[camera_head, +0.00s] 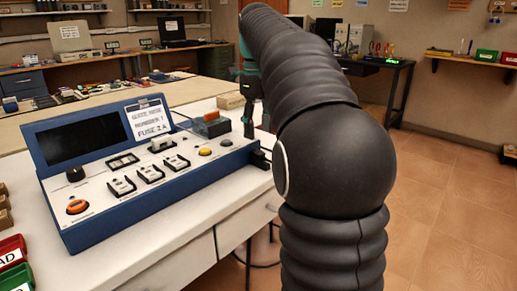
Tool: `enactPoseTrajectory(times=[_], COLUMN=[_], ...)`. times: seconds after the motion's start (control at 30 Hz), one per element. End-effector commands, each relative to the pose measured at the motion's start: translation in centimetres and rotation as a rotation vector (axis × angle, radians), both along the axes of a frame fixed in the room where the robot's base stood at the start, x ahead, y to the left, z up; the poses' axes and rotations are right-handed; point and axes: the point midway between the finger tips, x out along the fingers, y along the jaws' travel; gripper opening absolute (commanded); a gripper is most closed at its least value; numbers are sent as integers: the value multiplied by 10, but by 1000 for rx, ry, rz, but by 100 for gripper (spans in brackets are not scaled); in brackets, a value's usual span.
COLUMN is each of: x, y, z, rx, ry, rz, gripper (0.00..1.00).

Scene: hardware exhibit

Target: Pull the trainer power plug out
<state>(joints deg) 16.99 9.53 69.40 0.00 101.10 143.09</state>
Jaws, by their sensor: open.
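The trainer (150,170) is a blue and white sloped console with a dark screen, on the white bench at the left. A small black part that looks like the power plug (262,158) sits at its right end, partly hidden behind my arm. My gripper (249,128) is black and teal and points down above the trainer's right end. Its jaws are open, with nothing visible between them. It appears higher in the picture than the black part and apart from it. The big black arm covers part of this area.
A label card (150,118) stands on the trainer among switches and knobs. Red and green bins (12,252) are at the bench's left front. A wooden block (231,100) lies behind the gripper. Open tiled floor (440,215) is at the right.

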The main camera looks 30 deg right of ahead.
Motion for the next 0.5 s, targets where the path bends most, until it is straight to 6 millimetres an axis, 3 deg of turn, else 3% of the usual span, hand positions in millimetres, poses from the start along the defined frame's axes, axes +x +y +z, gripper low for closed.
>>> enactPoseTrajectory(times=[0.23,0.5], x=[-1,0], y=[0,0], z=[-41,-60], rx=[1,0], ry=[1,0], rz=[0,1], gripper=[50,50])
